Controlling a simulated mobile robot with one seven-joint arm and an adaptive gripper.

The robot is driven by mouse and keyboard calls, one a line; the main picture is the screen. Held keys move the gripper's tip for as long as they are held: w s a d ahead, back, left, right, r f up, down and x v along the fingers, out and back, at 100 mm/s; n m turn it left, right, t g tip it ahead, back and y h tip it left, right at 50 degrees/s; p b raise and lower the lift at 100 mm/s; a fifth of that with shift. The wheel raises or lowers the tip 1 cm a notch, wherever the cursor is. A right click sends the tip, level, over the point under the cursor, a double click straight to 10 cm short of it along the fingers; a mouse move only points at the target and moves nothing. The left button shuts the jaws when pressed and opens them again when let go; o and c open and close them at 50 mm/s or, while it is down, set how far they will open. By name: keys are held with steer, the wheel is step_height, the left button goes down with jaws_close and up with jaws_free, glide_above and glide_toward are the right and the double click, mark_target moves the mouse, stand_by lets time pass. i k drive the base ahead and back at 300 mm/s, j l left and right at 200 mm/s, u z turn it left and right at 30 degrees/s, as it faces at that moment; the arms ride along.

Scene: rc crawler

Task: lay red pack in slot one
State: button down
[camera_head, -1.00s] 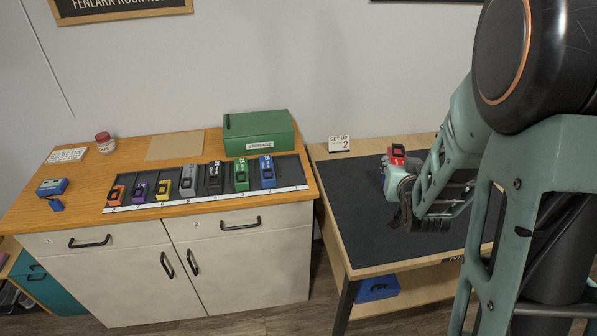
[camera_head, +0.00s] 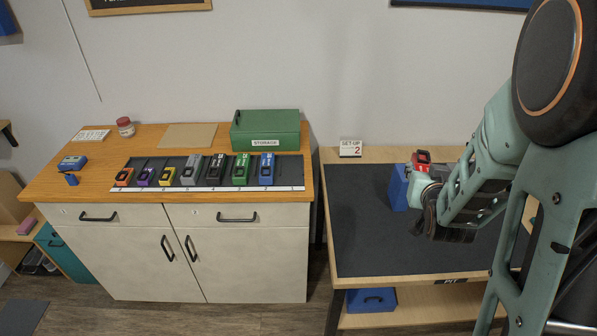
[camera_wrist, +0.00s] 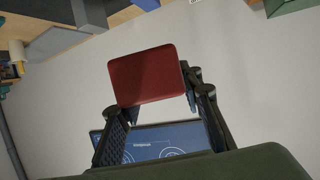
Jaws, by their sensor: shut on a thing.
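The red pack (camera_head: 421,158) is in my gripper (camera_head: 424,168), above the dark mat of the right-hand table. In the wrist view the red pack (camera_wrist: 147,75) lies across the tips of the two fingers, its broad face toward the camera. The dark slotted tray (camera_head: 300,172) lies on the wooden counter to the left, well apart from my gripper. A row of packs stands in it: orange (camera_head: 124,177), purple, yellow, grey, black, green and blue (camera_head: 267,169). The slot numbers on its white front strip are too small to read surely.
A green storage box (camera_head: 265,131) stands behind the tray. A small blue device (camera_head: 72,163) and a red-lidded jar (camera_head: 125,126) are on the counter's left. A blue box-like thing (camera_head: 398,187) is beside my gripper. A gap separates counter and table (camera_head: 350,240).

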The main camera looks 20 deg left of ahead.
mark_target(301, 182)
steer(key=i+l+u, duration=0.1)
steer(key=l, duration=0.2)
steer(key=i+l, duration=0.15)
steer(key=l, duration=0.2)
steer(key=i+l+u, duration=0.2)
steer(key=i+l, duration=0.2)
steer(key=i, duration=0.15)
